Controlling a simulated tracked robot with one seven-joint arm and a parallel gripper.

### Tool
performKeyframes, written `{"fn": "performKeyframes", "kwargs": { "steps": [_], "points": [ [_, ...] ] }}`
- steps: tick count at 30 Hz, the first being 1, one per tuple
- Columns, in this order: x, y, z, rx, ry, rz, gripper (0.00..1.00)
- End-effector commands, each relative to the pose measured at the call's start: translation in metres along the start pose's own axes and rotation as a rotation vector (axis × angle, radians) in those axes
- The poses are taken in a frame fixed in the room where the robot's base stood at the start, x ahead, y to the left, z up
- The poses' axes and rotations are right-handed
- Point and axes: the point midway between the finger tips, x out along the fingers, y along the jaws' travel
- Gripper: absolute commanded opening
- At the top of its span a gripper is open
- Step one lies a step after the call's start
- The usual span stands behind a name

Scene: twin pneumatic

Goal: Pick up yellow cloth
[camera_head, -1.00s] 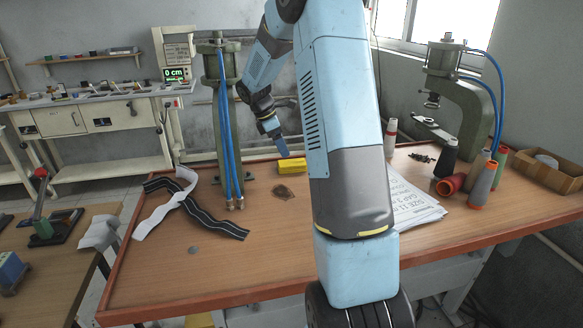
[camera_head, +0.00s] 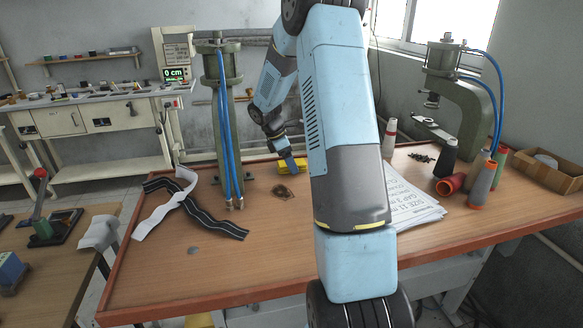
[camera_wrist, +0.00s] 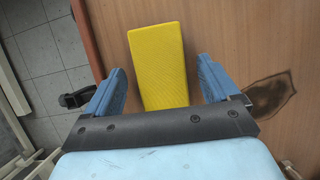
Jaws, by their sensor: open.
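The yellow cloth (camera_wrist: 159,62) is a flat-sided yellow block shape lying on the wooden table. In the wrist view it extends up between and beyond my gripper's fingers, and its near end is hidden behind the gripper body. My gripper (camera_wrist: 163,85) is open, with one blue finger on each side of the cloth and gaps showing on both sides. In the head view the cloth (camera_head: 264,161) lies near the back of the table, partly hidden by my arm and gripper (camera_head: 291,165). I cannot tell the gripper's height above the table.
A dark burn mark (camera_wrist: 269,95) is beside the cloth. A green press with blue hoses (camera_head: 226,120) stands left of it. Striped strips (camera_head: 195,208) lie at the left, papers (camera_head: 413,205) and thread cones (camera_head: 481,184) at the right. The table's front is largely clear.

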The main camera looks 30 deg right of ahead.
Motion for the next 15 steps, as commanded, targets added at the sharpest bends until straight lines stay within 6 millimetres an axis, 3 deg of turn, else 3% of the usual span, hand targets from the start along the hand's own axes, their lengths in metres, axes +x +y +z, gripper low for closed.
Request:
{"fn": "performKeyframes", "kwargs": {
  "steps": [15],
  "points": [
    [0.0034, 0.0001, -0.0017, 0.000, 0.000, 0.000, 0.88]
  ]
}}
